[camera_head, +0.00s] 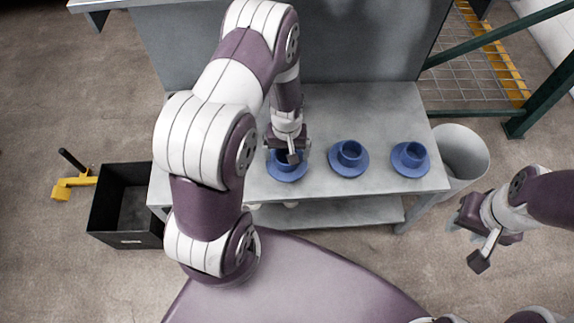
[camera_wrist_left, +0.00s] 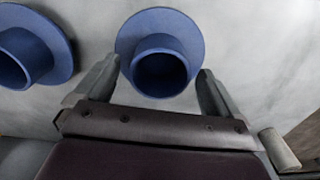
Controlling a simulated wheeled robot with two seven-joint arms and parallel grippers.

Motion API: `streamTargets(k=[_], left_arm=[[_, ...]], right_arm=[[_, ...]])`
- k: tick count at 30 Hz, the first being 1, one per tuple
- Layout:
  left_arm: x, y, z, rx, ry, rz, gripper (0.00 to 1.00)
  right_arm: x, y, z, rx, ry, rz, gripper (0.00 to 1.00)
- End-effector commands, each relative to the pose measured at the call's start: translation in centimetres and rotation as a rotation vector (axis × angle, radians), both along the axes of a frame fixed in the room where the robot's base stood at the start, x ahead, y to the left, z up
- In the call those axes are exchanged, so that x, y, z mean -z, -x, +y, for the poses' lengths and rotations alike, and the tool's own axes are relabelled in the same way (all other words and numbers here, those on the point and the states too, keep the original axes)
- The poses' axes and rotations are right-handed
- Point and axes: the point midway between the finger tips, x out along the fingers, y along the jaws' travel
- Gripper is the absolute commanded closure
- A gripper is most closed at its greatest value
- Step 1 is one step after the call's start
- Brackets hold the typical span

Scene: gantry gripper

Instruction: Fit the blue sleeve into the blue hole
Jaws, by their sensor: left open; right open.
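Three blue flanged sleeves stand in a row on the grey table: a left one (camera_head: 286,174), a middle one (camera_head: 349,167) and a right one (camera_head: 410,169). Each has a wide round flange and a short hollow collar. My left gripper (camera_head: 289,152) is over the left sleeve, partly hiding it. In the left wrist view its open fingers (camera_wrist_left: 160,80) lie either side of that sleeve's collar (camera_wrist_left: 160,42); contact is unclear. Another sleeve (camera_wrist_left: 60,55) is at the left edge there. My right gripper (camera_head: 477,242) is open and empty, right of the table. I cannot identify a separate blue hole.
The table (camera_head: 380,105) has bare room behind the sleeves and a lower shelf (camera_head: 340,210). A black bin (camera_head: 105,205) stands left, a whitish round bin (camera_head: 470,165) right. A green rail frame (camera_head: 540,100) is at the upper right.

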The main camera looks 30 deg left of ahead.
Motion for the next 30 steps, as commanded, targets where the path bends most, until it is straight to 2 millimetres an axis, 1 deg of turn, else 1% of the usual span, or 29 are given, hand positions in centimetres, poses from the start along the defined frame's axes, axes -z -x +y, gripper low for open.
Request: streamTargets(k=[1, 2, 8, 11, 12, 14, 15, 23, 26, 30], left_arm=[[1.3, 0.0, 0.0, 0.000, 0.000, 0.001, 0.03], [1.6, 0.0, 0.0, 0.000, 0.000, 0.001, 0.03], [1.5, 0.0, 0.0, 0.000, 0.000, -0.001, 0.03], [1.5, 0.0, 0.0, 0.000, 0.000, -0.001, 0.33], [1.5, 0.0, 0.0, 0.001, 0.000, -0.001, 0.46], [1.5, 0.0, 0.0, 0.001, 0.000, -0.001, 0.65], [1.5, 0.0, 0.0, 0.001, 0.000, -0.001, 0.67], [1.2, -0.1, 0.0, 0.001, -0.001, -0.002, 0.67], [0.2, -0.1, 0.0, 0.001, 0.000, -0.003, 0.67], [-2.3, -0.2, 0.0, 0.001, -0.001, -0.004, 0.67]], right_arm=[[0.7, 0.0, 0.0, 0.000, 0.000, 0.000, 0.57], [0.8, 0.0, 0.0, 0.000, 0.000, 0.000, 0.57], [0.6, 0.0, 0.0, 0.000, 0.000, 0.000, 0.57], [0.6, 0.0, 0.0, 0.000, 0.000, 0.000, 0.57], [0.6, 0.0, 0.0, 0.000, 0.000, 0.000, 0.57], [0.6, 0.0, 0.0, 0.000, 0.000, 0.000, 0.57], [0.6, 0.0, 0.0, 0.000, 0.000, 0.000, 0.57], [0.4, 0.0, 0.0, 0.000, 0.000, 0.000, 0.57], [-0.1, 0.0, 0.0, 0.000, 0.000, 0.000, 0.57], [-1.2, 0.0, 0.0, 0.000, 0.000, 0.000, 0.57]])
